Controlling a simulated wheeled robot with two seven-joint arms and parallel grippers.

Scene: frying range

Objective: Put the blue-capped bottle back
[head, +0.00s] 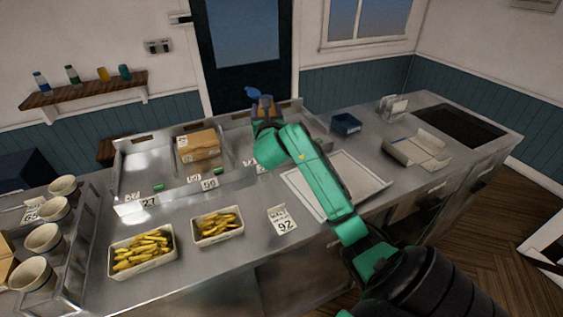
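My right arm reaches in from the lower right, and its gripper (264,109) is over the back edge of the counter, in front of the dark door. A small blue piece (253,92), possibly a cap, shows at its tip beside a brownish part. My own wrist hides the fingers, so I cannot tell whether they are shut on it. On the wall shelf (85,90) at the upper left, a pale bottle with a blue top (40,82) stands upright at the left end. My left gripper is not in view.
A green bottle (73,75), a yellow one (103,75) and a teal one (125,73) share the shelf. A cardboard box (198,146) sits in the back tray. Two fry trays (142,266) (218,241) stand in front. Bowls (43,238) line the left.

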